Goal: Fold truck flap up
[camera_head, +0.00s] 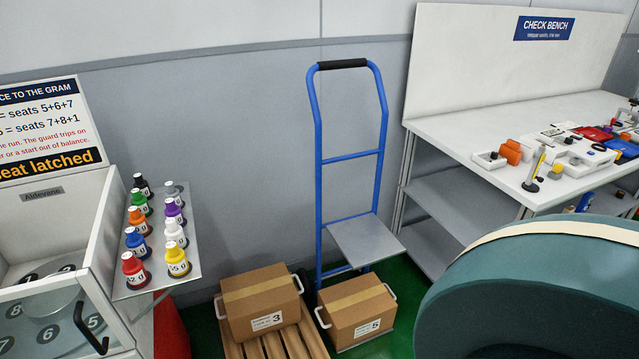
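The hand truck (314,165) has a blue tube frame and a black grip on top. It stands upright against the grey wall in the middle of the head view. Its grey flap (366,240) sticks out from the lower part of the frame towards me, folded down and roughly level. The flap looks empty. A cardboard box marked 5 (355,308) stands below and in front of the flap and hides the truck's foot. Neither of my grippers is in view.
A box marked 3 (262,297) sits on a wooden pallet (233,349) left of the truck. A shelf (190,263) of coloured bottles is further left, beside a white cabinet (105,235). The check bench (445,130) stands right. The lower right corner is blocked from view.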

